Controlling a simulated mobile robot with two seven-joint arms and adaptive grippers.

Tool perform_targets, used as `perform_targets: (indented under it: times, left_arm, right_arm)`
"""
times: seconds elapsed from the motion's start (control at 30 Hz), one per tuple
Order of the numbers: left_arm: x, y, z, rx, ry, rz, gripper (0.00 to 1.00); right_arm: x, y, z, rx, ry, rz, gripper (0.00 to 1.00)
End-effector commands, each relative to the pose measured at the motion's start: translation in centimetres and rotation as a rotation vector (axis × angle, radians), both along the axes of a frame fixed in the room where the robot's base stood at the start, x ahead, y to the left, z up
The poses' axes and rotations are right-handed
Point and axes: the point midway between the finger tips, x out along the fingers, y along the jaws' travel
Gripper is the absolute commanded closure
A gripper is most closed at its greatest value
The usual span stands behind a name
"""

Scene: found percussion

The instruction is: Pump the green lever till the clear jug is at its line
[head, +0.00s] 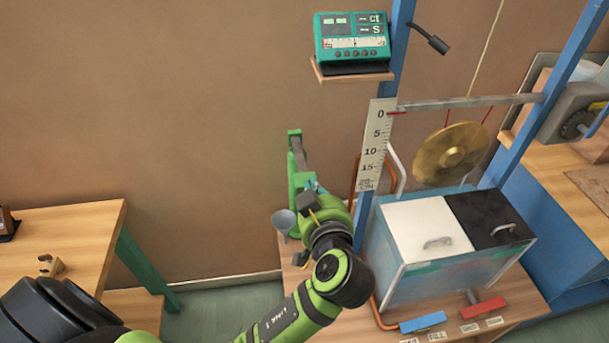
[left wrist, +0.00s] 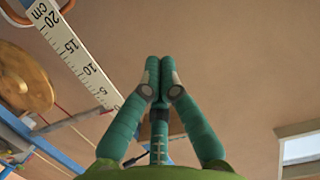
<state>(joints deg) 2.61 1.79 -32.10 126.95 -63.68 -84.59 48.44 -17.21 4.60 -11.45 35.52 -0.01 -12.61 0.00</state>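A green pump stand with its lever (head: 295,150) stands upright near the wall, left of the ruler post. My left gripper (head: 311,184) is just in front of it and overlaps its lower part in the head view. In the left wrist view the left gripper's teal fingers (left wrist: 159,72) are together at the tips, and no held thing shows between them. A small grey cup or funnel (head: 285,221) is below the pump, left of my gripper. I cannot tell whether it is the clear jug, and no fill line shows. My right gripper is not in view.
A white ruler (head: 376,145) stands right of the pump, beside a copper pipe. A brass gong (head: 450,153) hangs over a tank with white and black lids (head: 425,226). A teal meter (head: 351,37) sits on a shelf above. The wall above the pump is clear.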

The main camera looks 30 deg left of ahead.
Motion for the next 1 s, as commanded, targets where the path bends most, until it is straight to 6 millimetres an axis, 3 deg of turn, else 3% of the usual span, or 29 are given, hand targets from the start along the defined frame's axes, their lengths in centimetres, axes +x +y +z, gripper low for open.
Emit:
perform_targets:
  times: [0.17, 0.53, 0.7, 1.0]
  left_arm:
    - [1.7, 1.4, -0.1, 0.006, 0.000, 0.003, 1.00]
    - [7.7, 6.0, -1.9, 0.006, 0.001, 0.003, 1.00]
    - [7.6, 5.8, -4.8, 0.003, 0.005, 0.000, 1.00]
    - [7.5, 5.8, -6.4, 0.000, 0.000, 0.001, 1.00]
  right_arm:
    - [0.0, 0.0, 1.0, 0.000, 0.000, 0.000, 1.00]
    - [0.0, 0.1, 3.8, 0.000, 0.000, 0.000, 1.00]
    - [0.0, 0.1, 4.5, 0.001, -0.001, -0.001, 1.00]
    - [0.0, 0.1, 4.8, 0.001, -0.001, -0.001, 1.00]
